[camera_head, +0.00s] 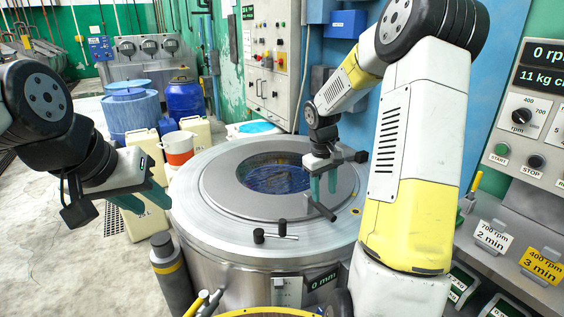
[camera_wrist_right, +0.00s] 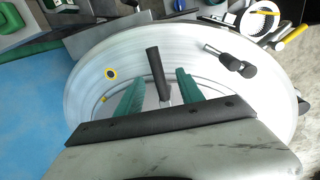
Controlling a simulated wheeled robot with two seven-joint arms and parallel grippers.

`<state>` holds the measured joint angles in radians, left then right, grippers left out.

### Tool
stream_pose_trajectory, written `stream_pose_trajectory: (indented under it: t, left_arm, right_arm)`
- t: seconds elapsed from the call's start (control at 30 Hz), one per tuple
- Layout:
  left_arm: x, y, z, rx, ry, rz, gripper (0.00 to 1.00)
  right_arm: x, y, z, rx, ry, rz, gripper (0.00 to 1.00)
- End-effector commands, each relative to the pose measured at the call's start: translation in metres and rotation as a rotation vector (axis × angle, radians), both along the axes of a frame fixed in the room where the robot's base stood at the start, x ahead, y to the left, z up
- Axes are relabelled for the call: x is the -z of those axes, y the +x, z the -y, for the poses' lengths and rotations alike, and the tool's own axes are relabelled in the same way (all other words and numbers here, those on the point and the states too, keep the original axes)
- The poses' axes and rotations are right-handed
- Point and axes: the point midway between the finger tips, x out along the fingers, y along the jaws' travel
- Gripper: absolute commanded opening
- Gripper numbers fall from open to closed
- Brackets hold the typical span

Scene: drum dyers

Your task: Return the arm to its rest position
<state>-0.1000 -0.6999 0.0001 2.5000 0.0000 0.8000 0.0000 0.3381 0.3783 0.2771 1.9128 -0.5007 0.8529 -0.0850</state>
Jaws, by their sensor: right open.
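My right arm (camera_head: 400,150) reaches in from the right over a round steel drum machine (camera_head: 220,215). My right gripper (camera_head: 323,187) has green fingers and is above the drum's rim, near a dark bar handle (camera_head: 320,208). In the right wrist view the gripper (camera_wrist_right: 160,92) shows its fingers apart, with the dark handle (camera_wrist_right: 157,72) between or beyond them; I cannot tell whether they touch it. My left gripper (camera_head: 140,200) is over the floor left of the drum, with its green fingers apart and nothing between them.
The drum's round opening (camera_head: 272,177) shows blue inside. Black knobs (camera_head: 270,233) sit on its front rim. A control panel (camera_head: 530,110) and tags (camera_head: 492,236) stand at the right. Blue barrels (camera_head: 131,110) and pale canisters (camera_head: 146,150) stand behind left. The left floor (camera_head: 50,230) is clear.

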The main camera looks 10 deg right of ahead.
Motion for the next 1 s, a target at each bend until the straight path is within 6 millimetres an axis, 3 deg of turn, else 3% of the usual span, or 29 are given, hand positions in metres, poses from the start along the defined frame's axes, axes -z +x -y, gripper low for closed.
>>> stream_pose_trajectory:
  t: [0.17,0.3,0.5,0.73,1.0]
  left_arm:
    - [0.0,0.0,0.0,0.0,0.0,0.0,0.36]
    - [0.0,0.0,0.0,0.0,0.0,0.0,0.36]
    - [0.0,0.0,0.0,0.0,0.0,0.0,0.36]
    - [0.0,0.0,0.0,0.0,0.0,0.0,0.36]
    - [0.0,0.0,0.0,0.0,0.0,0.0,0.36]
  right_arm:
    - [-0.05,-0.025,-0.019,0.03,0.002,0.074,0.45]
    - [-0.09,-0.057,-0.037,0.07,0.026,0.147,0.45]
    - [-0.133,-0.107,-0.062,0.123,0.089,0.252,0.45]
    - [-0.163,-0.166,-0.09,0.181,0.209,0.372,0.45]
    - [-0.174,-0.217,-0.112,0.221,0.352,0.463,0.45]
